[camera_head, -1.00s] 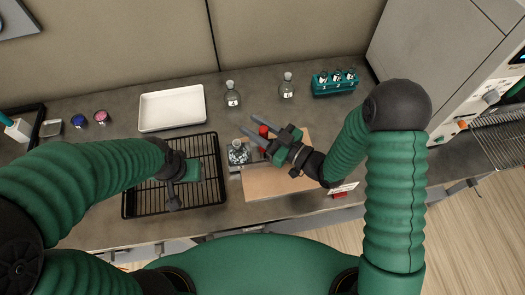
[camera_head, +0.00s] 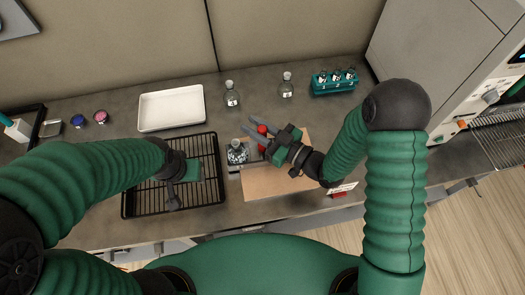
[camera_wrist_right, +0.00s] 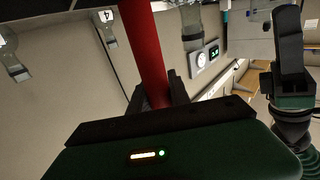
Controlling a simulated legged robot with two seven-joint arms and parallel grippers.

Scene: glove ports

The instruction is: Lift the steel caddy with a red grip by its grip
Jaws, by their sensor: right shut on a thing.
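The red grip (camera_head: 262,139) of the steel caddy stands between the fingers of my right gripper (camera_head: 247,124). In the right wrist view the red grip (camera_wrist_right: 148,50) is a bar running up between the two dark fingers (camera_wrist_right: 158,92), and the gripper is shut on it. The caddy's steel body is mostly hidden under the gripper; a pale metal edge (camera_head: 234,168) shows beside a small glass flask (camera_head: 237,154). My left gripper (camera_head: 180,190) hangs over the black wire rack, away from the caddy; its fingers do not show clearly.
A black wire rack (camera_head: 133,203) and a white tray (camera_head: 171,108) lie to the left. Two glass flasks stand behind the caddy, at left (camera_head: 232,98) and right (camera_head: 287,88). A teal vial rack (camera_head: 334,87) stands back right. A tan board (camera_head: 270,184) lies under my right gripper.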

